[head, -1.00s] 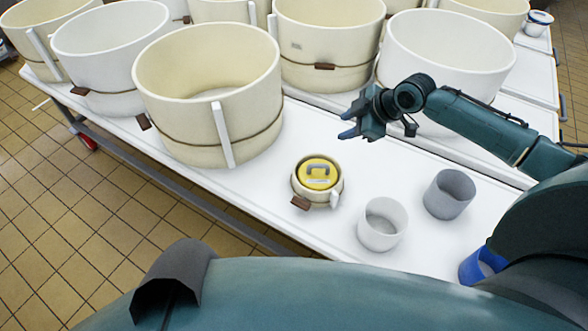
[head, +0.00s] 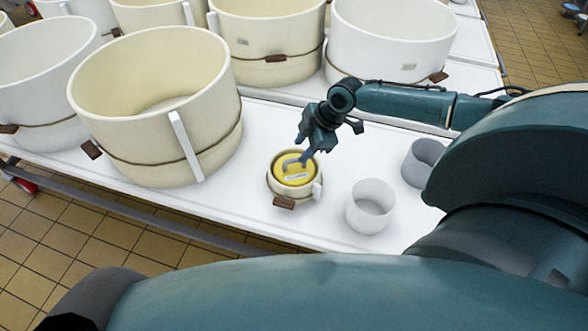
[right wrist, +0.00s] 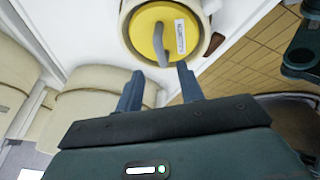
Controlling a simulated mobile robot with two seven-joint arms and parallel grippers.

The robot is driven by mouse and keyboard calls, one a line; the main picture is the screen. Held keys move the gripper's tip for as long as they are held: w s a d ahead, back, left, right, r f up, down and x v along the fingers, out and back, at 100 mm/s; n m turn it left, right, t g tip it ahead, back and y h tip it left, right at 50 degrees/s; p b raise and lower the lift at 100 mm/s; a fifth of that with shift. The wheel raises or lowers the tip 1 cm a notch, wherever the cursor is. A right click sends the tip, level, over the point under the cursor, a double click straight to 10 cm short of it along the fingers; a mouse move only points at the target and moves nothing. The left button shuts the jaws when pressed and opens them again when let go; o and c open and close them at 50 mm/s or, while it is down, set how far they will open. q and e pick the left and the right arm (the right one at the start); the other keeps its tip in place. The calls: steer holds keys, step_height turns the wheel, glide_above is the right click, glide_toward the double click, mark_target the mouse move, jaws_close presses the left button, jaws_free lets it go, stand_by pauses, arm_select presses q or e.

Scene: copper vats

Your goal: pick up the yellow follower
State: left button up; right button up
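The yellow follower (head: 297,174) is a round yellow lid with a grey arched handle and a white label. It sits inside a small cream mould (head: 273,186) on the white table. It also shows at the top of the right wrist view (right wrist: 152,42). My right gripper (head: 306,148) is just above and beside the follower in the head view. In the right wrist view its two blue fingers (right wrist: 160,78) are apart, with the handle's near end by the gap between them. I cannot tell whether they touch the handle. My left gripper is out of view.
A white cup (head: 354,217) and a grey cup (head: 412,166) stand right of the small mould on the white table (head: 250,222). Large cream and white vats (head: 140,120) crowd the left and back. A strip of bare table lies around the small mould.

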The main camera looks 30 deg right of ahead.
steer(key=shift+b+x, duration=0.3)
steer(key=shift+x, duration=2.45)
steer(key=shift+s, duration=0.15)
steer(key=shift+c, duration=0.5)
jaws_close()
